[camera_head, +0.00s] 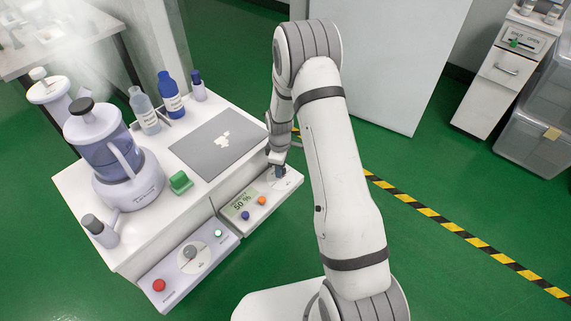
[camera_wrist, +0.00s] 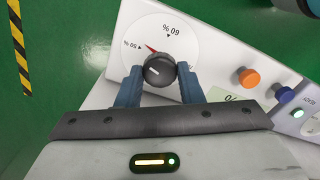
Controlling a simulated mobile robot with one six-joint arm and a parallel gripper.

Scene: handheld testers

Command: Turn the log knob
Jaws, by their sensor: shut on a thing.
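In the wrist view a round black knob (camera_wrist: 158,71) with a white line on its cap sits on a white dial (camera_wrist: 165,30). The dial is marked 50 % and 60 %, and a red pointer (camera_wrist: 151,47) lies between the marks. My gripper (camera_wrist: 160,78) has its blue fingers shut on the knob's sides. In the head view my gripper (camera_head: 278,165) is at the right tester (camera_head: 225,226) and largely hides the knob. Its display (camera_head: 240,205) reads 50 %. I cannot read a "log" label on this knob.
A second tester has a grey knob (camera_head: 190,252), red button (camera_head: 158,285) and green button (camera_head: 218,233). Orange (camera_wrist: 249,78) and blue (camera_wrist: 283,92) buttons are beside the held knob.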

